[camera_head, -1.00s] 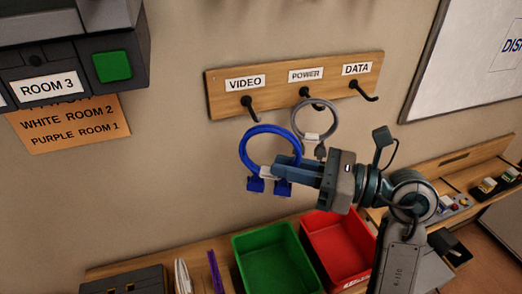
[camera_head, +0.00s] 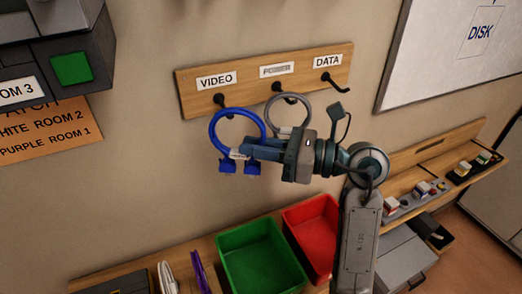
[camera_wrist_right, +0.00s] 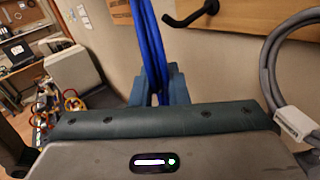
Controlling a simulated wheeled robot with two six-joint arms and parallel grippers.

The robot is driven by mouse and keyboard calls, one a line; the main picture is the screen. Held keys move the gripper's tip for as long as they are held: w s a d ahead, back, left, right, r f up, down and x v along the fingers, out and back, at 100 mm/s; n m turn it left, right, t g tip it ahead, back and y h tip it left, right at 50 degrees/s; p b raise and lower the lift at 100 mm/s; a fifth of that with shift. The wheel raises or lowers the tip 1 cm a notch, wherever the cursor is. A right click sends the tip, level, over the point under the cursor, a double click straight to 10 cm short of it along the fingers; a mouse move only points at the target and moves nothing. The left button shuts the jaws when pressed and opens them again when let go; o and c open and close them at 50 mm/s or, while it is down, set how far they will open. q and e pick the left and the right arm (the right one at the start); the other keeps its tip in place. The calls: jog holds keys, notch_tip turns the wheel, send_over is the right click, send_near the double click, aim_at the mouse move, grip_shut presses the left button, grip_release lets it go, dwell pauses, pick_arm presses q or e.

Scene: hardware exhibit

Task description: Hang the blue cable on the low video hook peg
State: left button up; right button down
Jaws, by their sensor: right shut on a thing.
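The blue cable (camera_head: 212,127) is a ring with two plugs at its bottom and a white tag. My right gripper (camera_head: 250,150) is shut on its lower part, with the ring upright. The black video hook peg (camera_head: 221,101) is under the VIDEO label (camera_head: 216,81). The ring's top overlaps the peg's tip in the head view; I cannot tell whether they touch. In the right wrist view, the blue cable (camera_wrist_right: 150,45) rises between the fingers (camera_wrist_right: 160,88), and a black peg (camera_wrist_right: 190,14) shows apart to its right. My left gripper is not in view.
A grey cable (camera_head: 271,113) hangs at the POWER peg, right beside my gripper. The DATA peg (camera_head: 336,84) is empty. A green bin (camera_head: 262,258) and a red bin (camera_head: 312,225) stand below.

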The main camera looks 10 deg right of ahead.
jog(key=shift+w+a+f+b, duration=0.3)
jog(key=shift+w+f+b, duration=0.1)
jog(key=shift+w, duration=0.45)
jog(key=shift+w+a+f+b, duration=0.25)
jog(key=shift+w+f+b, duration=0.1)
jog(key=shift+w, duration=0.45)
jog(key=shift+w+a+f+b, duration=0.3)
jog(key=shift+w+f+b, duration=0.1)
jog(key=shift+w, duration=0.45)
jog(key=c, duration=1.3)
grip_release()
